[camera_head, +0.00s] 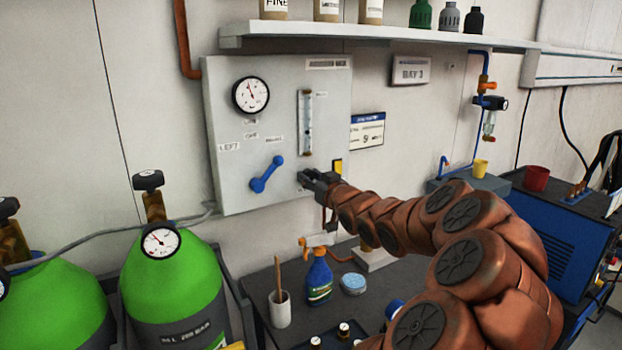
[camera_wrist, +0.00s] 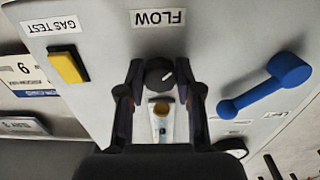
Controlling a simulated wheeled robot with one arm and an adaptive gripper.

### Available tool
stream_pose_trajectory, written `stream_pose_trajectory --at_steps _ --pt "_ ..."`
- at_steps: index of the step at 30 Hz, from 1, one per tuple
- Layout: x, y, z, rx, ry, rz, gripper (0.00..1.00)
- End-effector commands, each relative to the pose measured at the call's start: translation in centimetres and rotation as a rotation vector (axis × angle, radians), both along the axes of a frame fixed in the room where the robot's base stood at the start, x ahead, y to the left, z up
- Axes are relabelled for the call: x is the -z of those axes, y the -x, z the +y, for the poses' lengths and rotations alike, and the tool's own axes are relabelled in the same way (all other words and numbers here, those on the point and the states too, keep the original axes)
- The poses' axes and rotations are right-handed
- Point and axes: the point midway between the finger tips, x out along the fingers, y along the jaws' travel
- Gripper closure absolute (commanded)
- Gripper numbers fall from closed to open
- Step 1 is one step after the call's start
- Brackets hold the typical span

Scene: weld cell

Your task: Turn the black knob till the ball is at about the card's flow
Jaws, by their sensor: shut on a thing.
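The black knob (camera_wrist: 159,73), with a white pointer mark, sits on the grey panel (camera_head: 229,128) beside the FLOW label (camera_wrist: 157,17). My gripper (camera_wrist: 157,76) has its two fingers closed on either side of the knob; in the head view my gripper (camera_head: 306,179) reaches the panel's lower right and hides the knob. The clear flow tube (camera_head: 306,122) stands upright above it; its end with an orange-brown part (camera_wrist: 161,108) shows in the wrist view. I cannot make out the ball's height.
A blue lever (camera_head: 266,174) is left of my gripper and a yellow gas test button (camera_head: 338,167) close to its right. A round gauge (camera_head: 251,95) is above. A bench with a spray bottle (camera_head: 319,277) lies below; green cylinders (camera_head: 172,292) stand at left.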

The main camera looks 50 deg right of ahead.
Motion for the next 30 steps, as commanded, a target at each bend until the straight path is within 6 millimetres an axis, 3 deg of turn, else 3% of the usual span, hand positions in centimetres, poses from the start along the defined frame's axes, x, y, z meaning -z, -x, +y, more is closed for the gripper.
stream_pose_trajectory --at_steps 15,28,29,30 --pt "0.13 0.07 -0.15 0.002 0.255 0.079 1.0" --pt "-0.14 0.04 -0.1 0.001 0.287 0.089 1.0" --pt "-0.14 0.04 -0.1 0.001 0.287 0.089 0.64" --pt "-0.14 0.04 -0.1 0.001 0.287 0.089 0.59"
